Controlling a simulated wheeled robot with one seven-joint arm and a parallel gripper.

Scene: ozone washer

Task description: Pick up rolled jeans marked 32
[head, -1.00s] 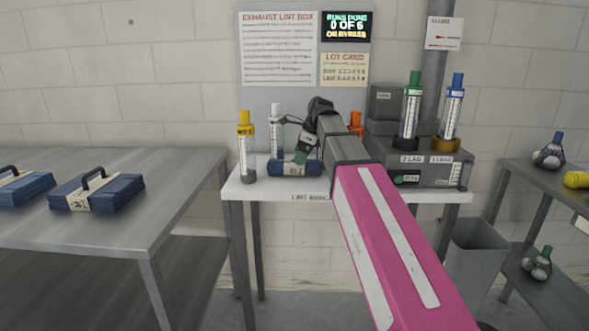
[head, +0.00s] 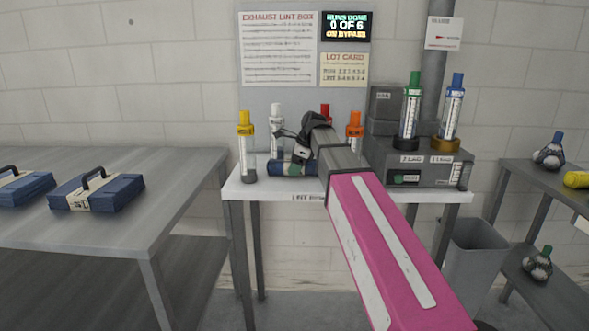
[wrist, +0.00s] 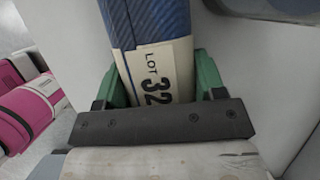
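The rolled jeans (head: 275,168) are a dark blue roll on the white lint bench, partly hidden behind my gripper in the head view. In the wrist view the roll (wrist: 158,18) wears a cream band (wrist: 158,66) reading LOT 32. My gripper (wrist: 160,74) has its green fingers one on each side of the band, with the roll between them. The fingers look spread wide, and I see no clear squeeze on the roll. In the head view my gripper (head: 298,156) is low at the bench, its fingertips mostly hidden.
Yellow (head: 246,150), white (head: 276,130) and orange (head: 354,130) capped tubes stand close around the roll. A grey box unit (head: 420,168) with green and blue tubes stands to the right.

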